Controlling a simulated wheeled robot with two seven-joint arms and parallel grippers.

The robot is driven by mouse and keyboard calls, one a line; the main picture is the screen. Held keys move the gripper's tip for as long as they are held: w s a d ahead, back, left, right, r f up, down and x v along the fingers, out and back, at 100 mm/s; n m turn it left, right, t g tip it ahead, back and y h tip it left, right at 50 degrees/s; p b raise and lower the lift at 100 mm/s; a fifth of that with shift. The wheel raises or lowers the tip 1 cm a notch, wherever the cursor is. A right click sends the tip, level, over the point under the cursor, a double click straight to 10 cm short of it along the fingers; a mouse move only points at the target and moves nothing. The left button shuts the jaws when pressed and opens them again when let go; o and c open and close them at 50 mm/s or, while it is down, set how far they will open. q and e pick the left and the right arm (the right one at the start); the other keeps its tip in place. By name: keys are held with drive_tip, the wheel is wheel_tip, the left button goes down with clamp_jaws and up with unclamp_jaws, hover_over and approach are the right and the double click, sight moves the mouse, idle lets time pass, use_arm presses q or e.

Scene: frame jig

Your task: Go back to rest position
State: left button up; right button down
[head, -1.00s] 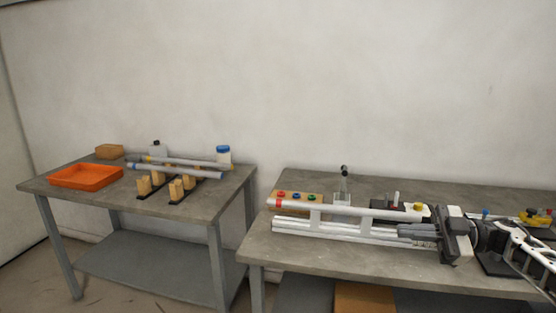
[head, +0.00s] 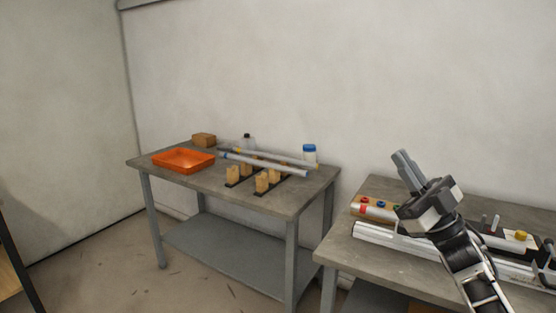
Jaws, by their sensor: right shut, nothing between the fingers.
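My right gripper (head: 403,158) is raised above the left part of the right-hand table (head: 342,246). Its fingers are together, point up and to the left, and hold nothing. My right arm comes in from the lower right and hides part of the frame jig (head: 378,237), which has white rails lying along the table. My left gripper is not in view.
The left-hand table (head: 157,163) carries an orange tray (head: 183,158), a brown box (head: 204,139), a blue-lidded jar (head: 309,153) and grey tubes (head: 262,165) on wooden-block stands (head: 262,182). A gap separates the two tables. Open floor (head: 120,265) lies at the left.

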drive_tip(key=w+d+f+m+t+h, duration=0.3)
drive_tip(key=w+d+m+h, duration=0.15)
drive_tip(key=m+h, duration=0.4)
drive_tip(key=w+d+f+m+t+h, duration=0.35)
drive_tip(key=w+m+h, duration=0.2)
drive_tip(key=h, duration=0.65)
drive_tip(key=d+f+g+h, duration=0.4)
drive_tip(key=f+g, duration=0.3)
drive_tip(key=f, duration=0.4)
drive_tip(key=s+a+f+g+y, duration=0.1)
drive_tip(key=s+a+f+y, duration=0.1)
drive_tip(key=s+a+f, duration=0.55)
drive_tip(key=s+a+f+g+y, duration=0.2)
drive_tip(key=s+a+f, duration=0.2)
drive_tip(key=s+f, duration=0.65)
drive_tip(key=s+a+f+g, duration=0.1)
drive_tip(key=s+a+f, duration=0.1)
drive_tip(key=s, duration=0.4)
drive_tip(key=s+a+f+g, duration=0.1)
drive_tip(key=s+a+f, duration=0.2)
drive_tip(key=s, duration=0.3)
drive_tip(key=s+a+f+g+y, duration=0.1)
drive_tip(key=s+a+f, duration=0.2)
drive_tip(key=s, duration=0.4)
